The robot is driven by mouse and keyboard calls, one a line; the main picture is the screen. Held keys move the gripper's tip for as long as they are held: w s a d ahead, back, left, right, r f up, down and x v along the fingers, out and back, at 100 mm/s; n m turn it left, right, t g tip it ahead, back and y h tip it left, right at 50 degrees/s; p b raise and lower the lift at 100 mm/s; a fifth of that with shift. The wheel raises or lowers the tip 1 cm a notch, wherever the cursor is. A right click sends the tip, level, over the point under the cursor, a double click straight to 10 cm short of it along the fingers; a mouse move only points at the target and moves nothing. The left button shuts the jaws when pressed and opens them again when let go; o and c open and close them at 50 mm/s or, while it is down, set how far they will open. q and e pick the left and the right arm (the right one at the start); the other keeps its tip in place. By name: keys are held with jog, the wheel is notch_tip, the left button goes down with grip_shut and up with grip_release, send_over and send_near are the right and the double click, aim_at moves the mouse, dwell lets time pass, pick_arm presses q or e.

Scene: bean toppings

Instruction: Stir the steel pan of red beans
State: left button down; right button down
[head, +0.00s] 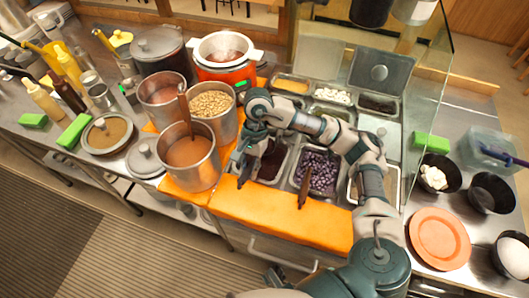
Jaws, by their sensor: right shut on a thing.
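The steel pan of dark red beans (272,163) sits in the counter's topping rack, left of a pan of purple beans. My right arm reaches across the rack from the lower right. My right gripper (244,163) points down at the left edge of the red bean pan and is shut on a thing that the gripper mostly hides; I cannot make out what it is. The gripper and arm cover part of the red beans. A dark part that looks like my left gripper (275,279) shows at the bottom edge, too little to tell its state.
The purple bean pan (317,172) has a brown utensil (304,188) standing in it. A tall pot of brown liquid (189,163) with a ladle stands close to the left of my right gripper. An orange cloth (285,217) covers the front ledge. Glass stands behind at the right.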

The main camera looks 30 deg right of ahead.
jog(key=shift+r+p, duration=0.6)
jog(key=shift+r, duration=0.95)
